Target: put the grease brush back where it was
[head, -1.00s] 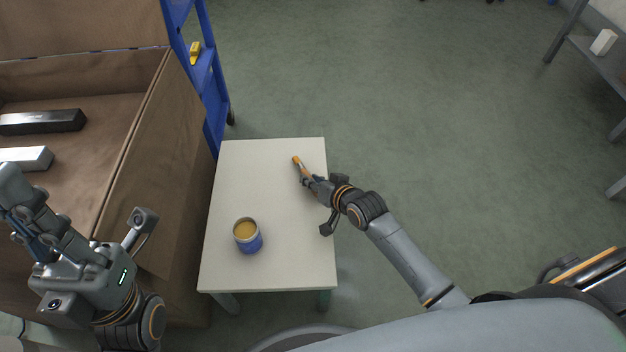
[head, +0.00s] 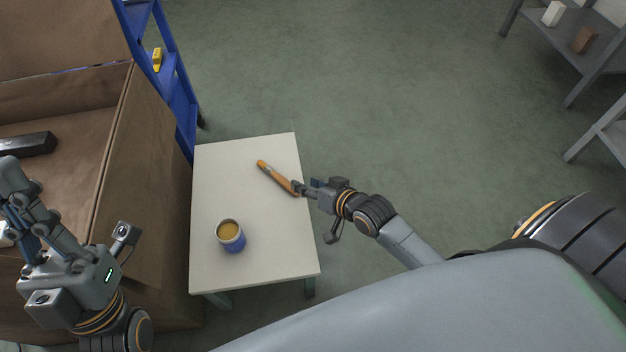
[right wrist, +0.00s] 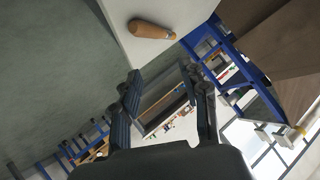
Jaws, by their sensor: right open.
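The grease brush (head: 275,177), with an orange handle, lies slantwise on the white table (head: 207,185), its near end close to the right edge. In the right wrist view its rounded handle (right wrist: 151,28) rests on the table, beyond the fingertips. My right gripper (head: 298,188) is at the table's right edge, beside the brush's near end. It is open and its fingers (right wrist: 165,77) hold nothing. My left gripper (head: 12,185) is at the lower left, in front of the large box; I cannot tell whether it is open.
A blue tin (head: 231,236) with a yellowish-brown top stands on the table's near part. A large brown box (head: 137,190) stands left of the table, and a blue ladder-like stand (head: 182,115) rises behind it. Grey shelves (head: 560,42) are at the far right. The floor between is clear.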

